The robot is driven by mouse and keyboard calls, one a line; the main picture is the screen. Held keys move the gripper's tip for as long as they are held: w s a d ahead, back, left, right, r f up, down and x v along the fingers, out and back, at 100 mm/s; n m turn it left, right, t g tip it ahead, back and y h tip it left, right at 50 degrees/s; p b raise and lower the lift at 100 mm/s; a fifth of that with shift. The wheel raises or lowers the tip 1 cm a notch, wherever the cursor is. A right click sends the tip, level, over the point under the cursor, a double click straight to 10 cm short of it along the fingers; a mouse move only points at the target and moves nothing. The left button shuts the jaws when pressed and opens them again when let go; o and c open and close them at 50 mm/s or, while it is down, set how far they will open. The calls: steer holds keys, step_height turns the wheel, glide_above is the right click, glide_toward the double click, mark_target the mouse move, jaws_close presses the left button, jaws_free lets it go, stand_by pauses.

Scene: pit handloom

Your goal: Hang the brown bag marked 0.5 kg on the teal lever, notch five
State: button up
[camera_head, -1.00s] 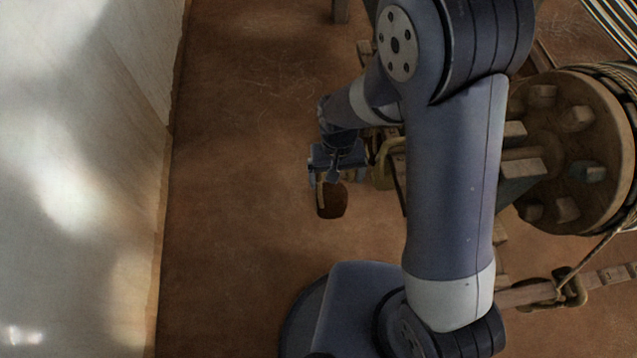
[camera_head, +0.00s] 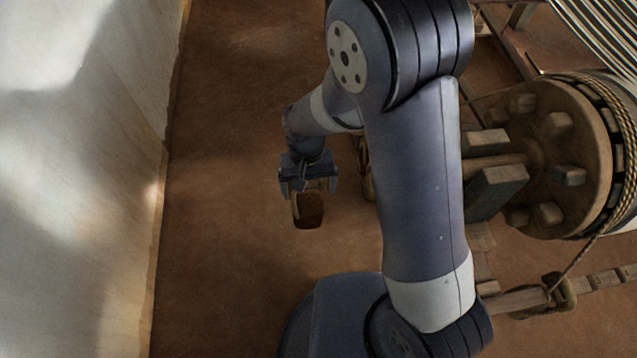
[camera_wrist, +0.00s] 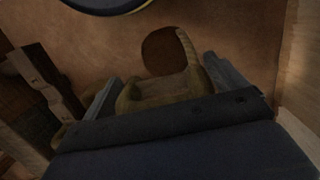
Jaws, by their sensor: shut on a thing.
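My gripper (camera_head: 307,188) hangs left of my arm and is shut on the brown bag (camera_head: 309,211), which hangs just below the fingers, clear of the loom parts. In the wrist view, an olive-brown loop (camera_wrist: 165,88) sits between the two fingers, and the bag's dark rounded body (camera_wrist: 161,50) shows beyond it. No weight mark is readable. I cannot pick out the teal lever. A wooden bar with notches (camera_head: 608,284) runs at the lower right, but its colour is brown. My arm hides part of the loom between.
A large wooden beam end with pegs (camera_head: 545,150) stands to the right, wound with rope (camera_head: 628,150). A knotted rope loop (camera_head: 557,293) hangs on the notched bar. A pale wall (camera_head: 80,180) closes the left side. Bare brown floor (camera_head: 225,220) lies between wall and gripper.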

steer(key=s+a+r+p, duration=0.1)
steer(key=s+a, duration=0.1)
steer(key=a, duration=0.8)
steer(key=shift+a, duration=0.35)
steer(key=shift+s, duration=0.1)
stand_by(0.9)
